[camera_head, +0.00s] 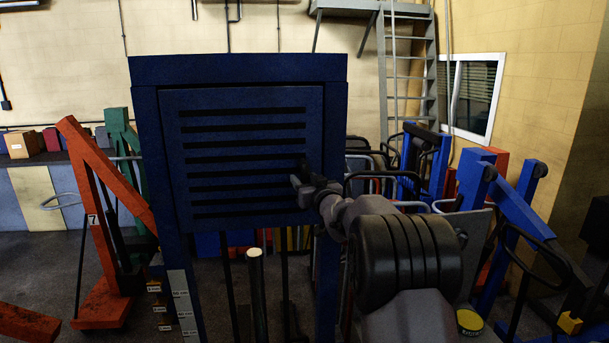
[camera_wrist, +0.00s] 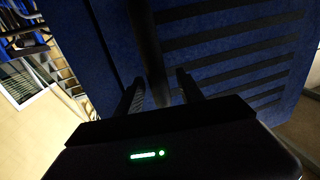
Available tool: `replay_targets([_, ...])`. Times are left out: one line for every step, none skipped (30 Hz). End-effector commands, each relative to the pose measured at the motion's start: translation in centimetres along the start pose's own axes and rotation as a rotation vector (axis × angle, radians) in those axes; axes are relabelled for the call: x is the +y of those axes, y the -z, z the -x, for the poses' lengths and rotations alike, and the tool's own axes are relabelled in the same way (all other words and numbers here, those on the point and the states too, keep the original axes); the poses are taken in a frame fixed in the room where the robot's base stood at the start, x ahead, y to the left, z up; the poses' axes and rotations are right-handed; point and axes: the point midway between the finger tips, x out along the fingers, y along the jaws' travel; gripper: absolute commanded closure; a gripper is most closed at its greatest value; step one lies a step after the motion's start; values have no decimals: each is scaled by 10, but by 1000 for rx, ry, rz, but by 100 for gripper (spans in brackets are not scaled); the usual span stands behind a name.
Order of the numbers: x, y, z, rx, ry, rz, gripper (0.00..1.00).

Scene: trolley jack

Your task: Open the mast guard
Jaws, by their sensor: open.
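The mast guard (camera_head: 240,97) is a dark blue panel with several black horizontal slots, set in a blue upright frame (camera_head: 240,68) in the head view. It looks shut or nearly so; a small gap cannot be ruled out. It fills the upper right of the wrist view (camera_wrist: 225,50). A dark bar (camera_wrist: 146,40), apparently its handle, runs down towards the space between my fingers. My gripper (camera_head: 300,178) is at the guard's right edge, and its two fingers (camera_wrist: 160,88) are apart. Whether they touch the bar is unclear, and my arm hides the frame's lower right.
A red-orange jack (camera_head: 92,190) stands left of the frame. Blue lifting equipment (camera_head: 515,205) crowds the right side. A steel ladder (camera_head: 408,75) and a window (camera_head: 476,95) are behind. Dark posts (camera_head: 258,290) stand below the guard.

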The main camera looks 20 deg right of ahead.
Motion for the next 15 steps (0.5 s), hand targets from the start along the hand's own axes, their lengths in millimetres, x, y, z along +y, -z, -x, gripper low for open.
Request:
replay_targets([0,0,-3,-1,0,0,55])
replay_targets([0,0,-4,0,0,0,55])
replay_targets([0,0,-4,0,0,0,55])
replay_targets([0,0,-5,0,0,0,55])
replay_targets([0,0,-5,0,0,0,55])
replay_targets([0,0,-5,0,0,0,55])
replay_targets([0,0,-5,0,0,0,55])
replay_targets([0,0,-5,0,0,0,55])
replay_targets([0,0,-5,0,0,0,55])
replay_targets([0,0,-5,0,0,0,59])
replay_targets([0,0,-4,0,0,0,65])
replay_targets([0,0,-4,0,0,0,73])
replay_targets([0,0,-4,0,0,0,79])
replay_targets([0,0,-4,0,0,0,84])
replay_targets([0,0,-4,0,0,0,92])
